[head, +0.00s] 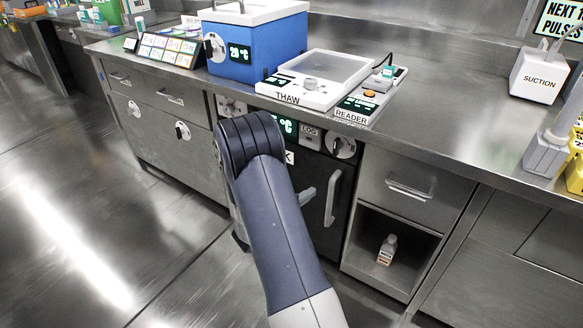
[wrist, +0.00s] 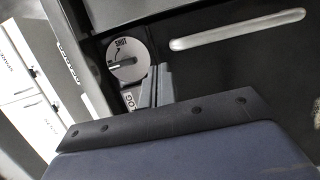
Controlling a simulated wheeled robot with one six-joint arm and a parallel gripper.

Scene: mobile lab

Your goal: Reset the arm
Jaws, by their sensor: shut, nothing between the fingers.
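My arm (head: 275,220) rises from the bottom middle of the head view. Its dark ribbed elbow joint (head: 250,143) is bent in front of the cabinets, below the counter edge. The rest of the arm beyond the elbow is mostly hidden behind it. In the wrist view a blue-grey body with a dark screwed edge, which looks like part of my arm (wrist: 180,155), fills the bottom. Behind it are a round dial marked SHUT (wrist: 128,60) and a long pale handle (wrist: 238,30).
A steel counter (head: 440,130) carries a blue unit (head: 240,50), a THAW box (head: 315,80) and a READER (head: 370,95). A dark-fronted unit with a handle (head: 332,197) is close beside my arm. A small bottle (head: 387,250) stands in an open cubby. Floor at left is clear.

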